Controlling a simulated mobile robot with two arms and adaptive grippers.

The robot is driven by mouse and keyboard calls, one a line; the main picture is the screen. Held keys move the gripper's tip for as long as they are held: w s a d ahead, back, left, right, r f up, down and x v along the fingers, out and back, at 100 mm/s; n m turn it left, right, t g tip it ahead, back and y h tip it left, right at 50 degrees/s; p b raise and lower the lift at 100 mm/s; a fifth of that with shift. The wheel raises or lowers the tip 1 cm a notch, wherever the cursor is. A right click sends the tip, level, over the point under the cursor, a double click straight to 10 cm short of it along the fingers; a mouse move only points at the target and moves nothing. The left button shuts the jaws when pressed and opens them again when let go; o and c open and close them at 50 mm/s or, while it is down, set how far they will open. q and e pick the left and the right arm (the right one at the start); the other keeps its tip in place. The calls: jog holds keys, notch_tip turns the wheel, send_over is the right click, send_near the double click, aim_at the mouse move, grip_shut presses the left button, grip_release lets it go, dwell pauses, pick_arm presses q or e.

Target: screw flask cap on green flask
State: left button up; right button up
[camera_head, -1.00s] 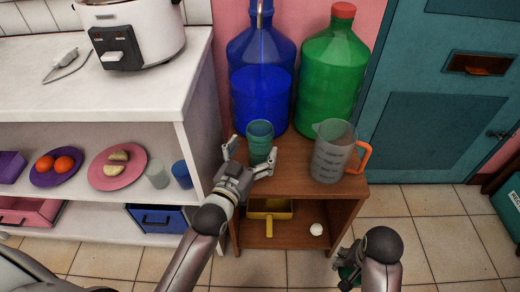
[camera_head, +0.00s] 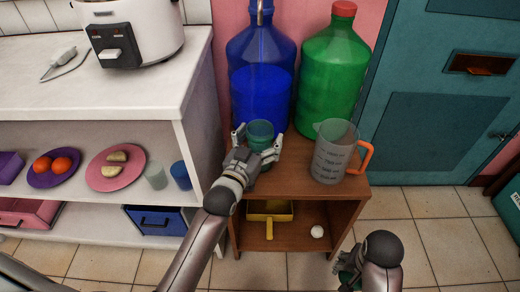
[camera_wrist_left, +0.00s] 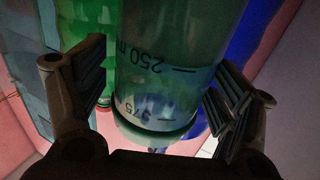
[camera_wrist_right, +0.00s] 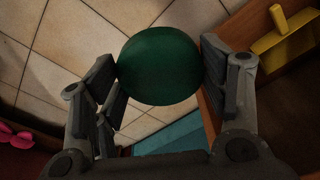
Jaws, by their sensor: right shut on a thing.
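The green flask (camera_head: 260,131) is a translucent greenish vessel with printed volume marks. It stands upright on top of the brown shelf (camera_head: 300,180), in front of the blue bottle. My left gripper (camera_head: 258,143) is open, with a finger on each side of the flask. In the left wrist view the flask (camera_wrist_left: 165,60) fills the space between the fingers, with a gap at the left finger. My right gripper (camera_head: 348,268) is low in front of the shelf, shut on the dark green round flask cap (camera_wrist_right: 160,65). The cap is mostly hidden in the head view.
A grey measuring jug (camera_head: 332,155) with an orange handle stands right of the flask. A large blue bottle (camera_head: 260,85) and a green bottle (camera_head: 332,80) stand behind. Below are a yellow dustpan-like thing (camera_head: 270,210) and a white ball (camera_head: 317,231). A white counter (camera_head: 100,105) is left.

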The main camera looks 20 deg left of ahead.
pick_arm(q)
jog(key=c, duration=1)
pick_arm(e)
notch_tip(320, 180, up, 3)
jog(key=p, duration=0.3)
jog(key=shift+r, duration=0.2)
pick_arm(q)
notch_tip(320, 180, up, 10)
jog(key=shift+r, duration=0.1)
